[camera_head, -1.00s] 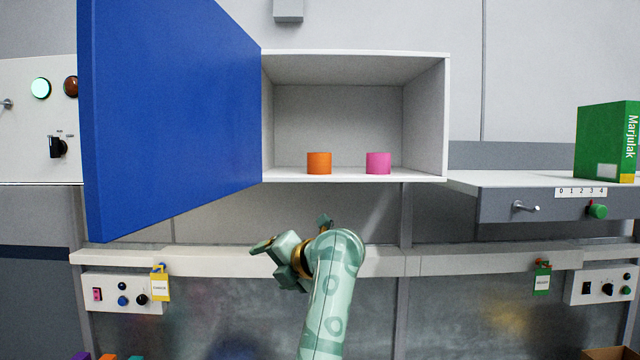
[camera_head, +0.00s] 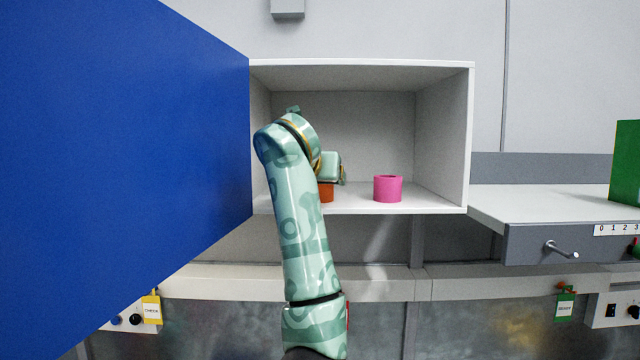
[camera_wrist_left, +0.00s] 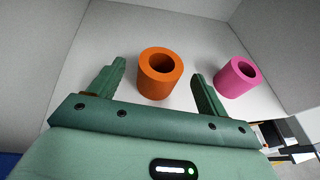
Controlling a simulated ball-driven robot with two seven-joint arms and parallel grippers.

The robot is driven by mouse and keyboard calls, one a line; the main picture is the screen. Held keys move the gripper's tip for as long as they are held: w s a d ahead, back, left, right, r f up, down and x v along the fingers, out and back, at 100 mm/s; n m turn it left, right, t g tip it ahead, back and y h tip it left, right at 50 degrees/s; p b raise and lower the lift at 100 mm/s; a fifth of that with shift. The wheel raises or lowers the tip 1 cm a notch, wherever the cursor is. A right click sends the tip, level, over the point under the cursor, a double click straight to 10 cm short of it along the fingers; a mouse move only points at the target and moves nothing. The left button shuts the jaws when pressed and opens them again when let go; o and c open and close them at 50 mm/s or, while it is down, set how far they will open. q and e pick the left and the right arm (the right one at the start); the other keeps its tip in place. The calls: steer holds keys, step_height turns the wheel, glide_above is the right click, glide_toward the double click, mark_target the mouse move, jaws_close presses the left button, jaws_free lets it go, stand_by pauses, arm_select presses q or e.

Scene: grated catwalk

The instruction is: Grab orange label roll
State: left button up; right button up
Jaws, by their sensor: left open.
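The orange label roll (camera_head: 327,193) stands upright on the floor of the open white cabinet (camera_head: 440,130). In the head view my left arm hides most of it, and only its right lower part shows. In the left wrist view the orange roll (camera_wrist_left: 160,78) is seen whole, with its round hole facing up. My left gripper (camera_wrist_left: 160,70) is open, with one finger on each side of the roll and a visible gap to both. In the head view part of the left gripper (camera_head: 332,168) shows inside the cabinet, by the roll. My right gripper is out of view.
A pink roll (camera_head: 388,189) stands to the right of the orange one, outside my right-hand finger in the wrist view. The blue cabinet door (camera_head: 120,150) hangs open at left. A grey-fronted shelf (camera_head: 540,190) adjoins at right, with a green box (camera_head: 625,165).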

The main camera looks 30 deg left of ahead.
arm_select(q)
steer(key=shift+w, duration=0.25)
steer(key=shift+w+a+p, duration=0.15)
steer(key=shift+w+p, duration=0.2)
steer(key=shift+p, duration=0.1)
steer(key=p+x, duration=0.2)
steer(key=x, duration=0.1)
steer(key=shift+w+a, duration=0.15)
steer(key=shift+w, duration=0.15)
steer(key=shift+w+a+f, duration=0.15)
steer(key=shift+w+f, duration=0.15)
steer(key=shift+s, duration=0.15)
steer(key=c, duration=1.1)
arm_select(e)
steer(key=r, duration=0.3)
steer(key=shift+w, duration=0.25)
